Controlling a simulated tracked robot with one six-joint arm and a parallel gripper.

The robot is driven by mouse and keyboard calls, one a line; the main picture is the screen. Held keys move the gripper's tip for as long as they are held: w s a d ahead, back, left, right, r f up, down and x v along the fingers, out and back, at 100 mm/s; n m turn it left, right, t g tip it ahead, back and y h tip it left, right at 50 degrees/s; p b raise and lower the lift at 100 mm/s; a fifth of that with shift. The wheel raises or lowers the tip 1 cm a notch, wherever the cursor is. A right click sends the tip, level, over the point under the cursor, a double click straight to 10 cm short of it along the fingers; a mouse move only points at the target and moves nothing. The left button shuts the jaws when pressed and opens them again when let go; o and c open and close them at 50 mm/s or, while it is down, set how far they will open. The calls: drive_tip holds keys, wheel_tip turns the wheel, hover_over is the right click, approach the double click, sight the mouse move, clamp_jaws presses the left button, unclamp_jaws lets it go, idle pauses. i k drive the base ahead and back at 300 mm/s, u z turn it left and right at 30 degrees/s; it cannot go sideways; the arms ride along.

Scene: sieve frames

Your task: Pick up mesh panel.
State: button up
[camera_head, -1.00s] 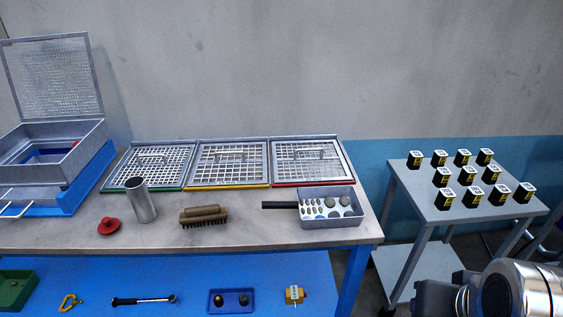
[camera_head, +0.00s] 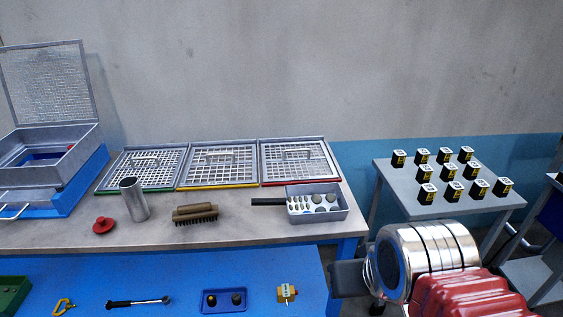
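Three framed mesh panels lie side by side at the back of the workbench. The left mesh panel (camera_head: 146,167) has a green front edge, the middle mesh panel (camera_head: 218,165) a yellow one, and the right mesh panel (camera_head: 298,161) a red one. Each has a handle on top. Part of my arm shows at the lower right, apart from the panels. I cannot make out my gripper's fingers.
On the workbench (camera_head: 245,232) are a metal cup (camera_head: 135,199), a red knob (camera_head: 103,225), a brush (camera_head: 195,213) and a grey tray (camera_head: 318,215). A grey box (camera_head: 50,160) sits on a blue base. A side table (camera_head: 390,184) at right holds several black-yellow blocks.

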sight(334, 175)
drive_tip(key=z, duration=0.05)
drive_tip(key=i, duration=1)
drive_tip(key=u, duration=0.1)
